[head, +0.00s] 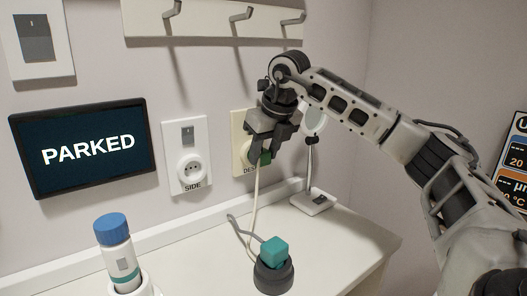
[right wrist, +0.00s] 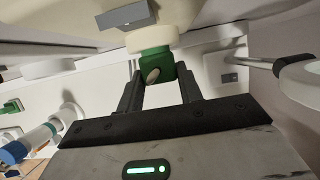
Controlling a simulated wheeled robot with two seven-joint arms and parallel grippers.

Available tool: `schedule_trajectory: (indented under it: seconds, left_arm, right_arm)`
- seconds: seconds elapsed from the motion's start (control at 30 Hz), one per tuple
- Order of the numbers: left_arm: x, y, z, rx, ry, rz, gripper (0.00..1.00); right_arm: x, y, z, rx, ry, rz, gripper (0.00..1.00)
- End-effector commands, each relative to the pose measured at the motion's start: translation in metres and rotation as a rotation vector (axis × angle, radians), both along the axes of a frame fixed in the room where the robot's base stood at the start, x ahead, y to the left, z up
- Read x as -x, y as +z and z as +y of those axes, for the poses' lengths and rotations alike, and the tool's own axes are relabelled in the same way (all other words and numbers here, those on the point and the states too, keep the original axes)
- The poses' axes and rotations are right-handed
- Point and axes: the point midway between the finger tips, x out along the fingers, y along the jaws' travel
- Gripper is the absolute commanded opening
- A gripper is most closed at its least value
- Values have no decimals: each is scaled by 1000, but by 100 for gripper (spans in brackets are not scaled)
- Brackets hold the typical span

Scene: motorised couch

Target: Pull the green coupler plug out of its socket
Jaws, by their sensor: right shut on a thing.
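The green coupler plug (head: 262,159) is at the wall socket (head: 238,150) on the cream plate labelled "DES…", the rest of the label being hidden. My right gripper (head: 268,147) covers much of the plug and socket in the head view. In the right wrist view, the right gripper (right wrist: 160,84) has its two fingers on either side of the green plug (right wrist: 156,64), shut on it. The plug's far end meets the round cream socket face (right wrist: 152,38), with no clear gap visible. A pale cord (head: 253,205) hangs from the plug. My left gripper is not in view.
A white "SIDE" socket (head: 190,168) and a "PARKED" screen (head: 87,149) are left on the wall. Below, the white counter (head: 340,245) holds a blue-capped bottle (head: 115,250), a teal cube (head: 274,250) on a dark round base, and a stand (head: 313,203). Hooks (head: 240,16) are above.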

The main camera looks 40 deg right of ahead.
Motion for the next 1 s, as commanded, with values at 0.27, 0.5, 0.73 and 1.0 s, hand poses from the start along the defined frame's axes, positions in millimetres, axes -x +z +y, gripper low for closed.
schedule_trajectory:
  seconds: [0.27,0.5,0.73,1.0]
  left_arm:
    - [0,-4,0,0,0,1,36]
    - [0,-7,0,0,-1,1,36]
    - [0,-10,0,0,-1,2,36]
    - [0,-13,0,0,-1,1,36]
  right_arm:
    - [9,-1,1,0,0,2,14]
    - [16,-1,2,0,1,1,14]
    - [23,-1,3,0,1,2,14]
    - [30,0,4,0,0,0,14]
